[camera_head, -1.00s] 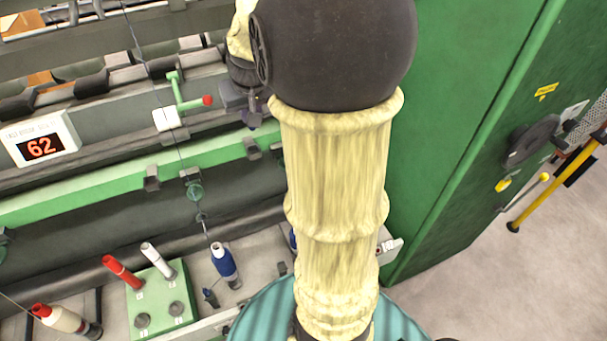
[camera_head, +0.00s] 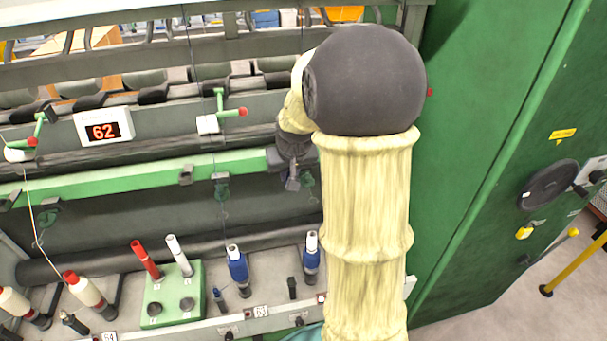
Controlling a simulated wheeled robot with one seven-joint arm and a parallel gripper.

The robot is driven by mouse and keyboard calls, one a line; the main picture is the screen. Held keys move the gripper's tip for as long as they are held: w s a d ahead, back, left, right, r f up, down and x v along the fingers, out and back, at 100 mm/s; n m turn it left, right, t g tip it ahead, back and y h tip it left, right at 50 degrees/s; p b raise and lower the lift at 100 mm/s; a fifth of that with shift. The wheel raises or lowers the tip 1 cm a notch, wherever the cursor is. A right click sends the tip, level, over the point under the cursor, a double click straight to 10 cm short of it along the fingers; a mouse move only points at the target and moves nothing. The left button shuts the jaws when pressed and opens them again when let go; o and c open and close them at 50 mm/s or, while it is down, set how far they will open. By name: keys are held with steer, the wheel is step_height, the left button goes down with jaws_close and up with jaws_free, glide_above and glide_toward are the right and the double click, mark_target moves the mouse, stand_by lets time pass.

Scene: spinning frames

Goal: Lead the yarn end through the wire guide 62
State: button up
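A display reading 62 (camera_head: 103,127) stands on the machine's rail at the left. Right of it is a white block (camera_head: 207,123) with a green lever (camera_head: 225,111) and red knob. A small dark green guide fitting (camera_head: 221,190) hangs under the green rail below. A thin dark yarn (camera_head: 192,60) runs down past these toward a blue bobbin (camera_head: 237,266); its end cannot be made out. My gripper (camera_head: 293,184) points down at the green rail's right end, right of that fitting. Its fingertips are small and dark, so their opening and any yarn in them cannot be told.
A green peg block (camera_head: 171,296) holds a red and a white tube. Another blue bobbin (camera_head: 311,258) stands below my gripper. Red-and-white bobbins (camera_head: 88,294) stand at the left. A tall green cabinet (camera_head: 470,150) closes off the right side. My arm hides the machine's right end.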

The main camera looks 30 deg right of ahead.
steer(key=a+f+n, duration=0.1)
steer(key=a+f, duration=0.3)
steer(key=f, duration=0.6)
steer(key=s+a+f+b, duration=0.1)
steer(key=a+f, duration=0.3)
steer(key=f, duration=0.7)
steer(key=s+a+f+n+y+b, duration=0.1)
steer(key=a+f, duration=0.2)
steer(key=f, duration=0.8)
steer(key=shift+a+f+n, duration=0.2)
steer(key=shift+a+n, duration=0.1)
steer(key=shift+a, duration=0.1)
